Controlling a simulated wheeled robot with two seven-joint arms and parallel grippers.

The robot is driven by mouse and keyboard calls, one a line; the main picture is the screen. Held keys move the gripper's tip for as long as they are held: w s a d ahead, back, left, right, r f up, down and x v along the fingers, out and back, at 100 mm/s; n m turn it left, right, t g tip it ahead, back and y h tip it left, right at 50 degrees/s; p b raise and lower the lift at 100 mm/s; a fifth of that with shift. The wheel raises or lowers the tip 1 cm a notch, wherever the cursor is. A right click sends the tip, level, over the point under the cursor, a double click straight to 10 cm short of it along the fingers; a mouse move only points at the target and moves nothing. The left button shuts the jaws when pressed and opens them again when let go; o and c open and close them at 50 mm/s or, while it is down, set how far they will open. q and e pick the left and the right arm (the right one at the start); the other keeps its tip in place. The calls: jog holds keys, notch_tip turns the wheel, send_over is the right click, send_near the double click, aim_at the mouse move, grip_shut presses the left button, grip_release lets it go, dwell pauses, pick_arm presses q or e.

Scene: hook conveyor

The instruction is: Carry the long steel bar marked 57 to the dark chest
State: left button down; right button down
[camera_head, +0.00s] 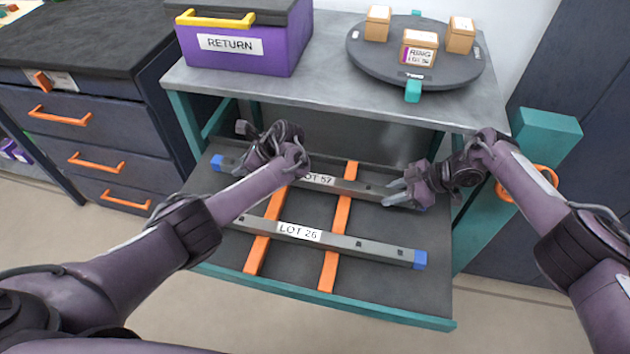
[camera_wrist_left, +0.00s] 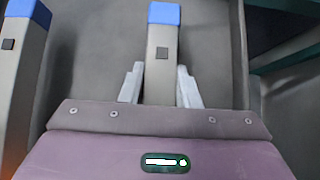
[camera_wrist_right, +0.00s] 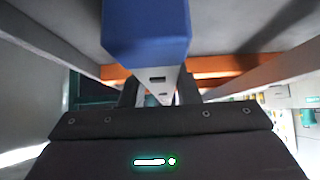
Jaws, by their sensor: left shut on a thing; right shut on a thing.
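The long steel bar marked 57 (camera_head: 345,185) lies at the back of the lower shelf, across two orange rails, its label partly hidden by my left arm. My left gripper (camera_head: 250,153) is shut on the bar near its left blue end; in the left wrist view the fingers flank the bar (camera_wrist_left: 161,75). My right gripper (camera_head: 398,192) is shut on the bar near its right end, whose blue cap (camera_wrist_right: 146,30) fills the top of the right wrist view. The dark chest (camera_head: 75,125) with orange-handled drawers stands at the far left.
A second bar marked LOT 26 (camera_head: 340,241) lies in front, across the same orange rails (camera_head: 328,272). A purple RETURN box (camera_head: 240,58) and a dark turntable (camera_head: 440,72) with small boxes stand on the bench top (camera_head: 320,82) above. Teal posts flank the shelf.

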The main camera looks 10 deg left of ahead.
pick_arm(q)
jog(key=shift+w+r, duration=0.1)
jog(key=shift+r, duration=0.05)
pick_arm(e)
jog(key=shift+r, duration=0.2)
